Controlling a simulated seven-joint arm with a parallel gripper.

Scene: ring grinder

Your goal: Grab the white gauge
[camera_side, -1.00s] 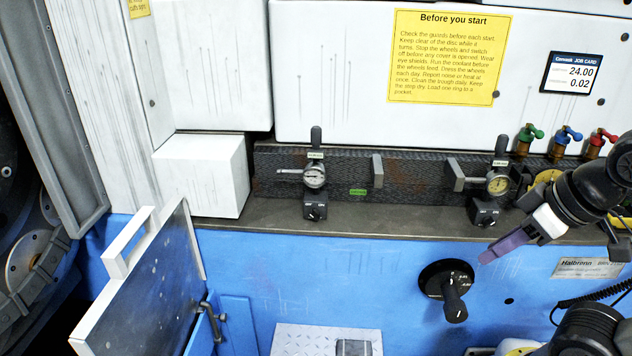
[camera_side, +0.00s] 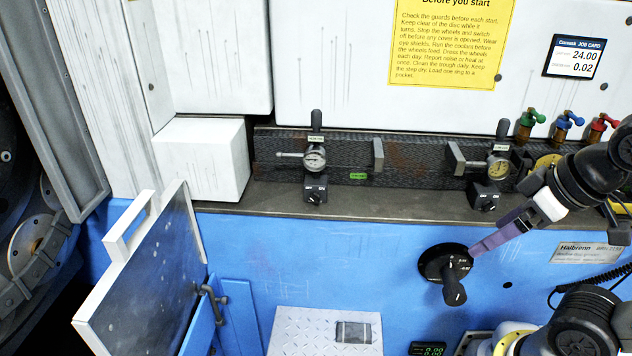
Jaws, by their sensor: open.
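The gauge with the white dial (camera_side: 315,160) stands left of centre in front of the dark textured rail, on a small black block with a knob, with a black grip on top. A similar gauge with a yellow dial (camera_side: 499,168) stands farther right. My gripper (camera_side: 475,251) is at the right, open and empty, its purple fingers pointing down-left. It is well right of and lower in the picture than the white gauge. Its fingers show edge-on, so the gap between them is hard to see.
A black rotary handle (camera_side: 454,285) on the blue front lies beside the fingertips in the picture; I cannot tell whether they touch. Green, blue and red valves (camera_side: 567,127) stand behind my arm. A white block (camera_side: 202,160) and an open door (camera_side: 150,280) are at the left.

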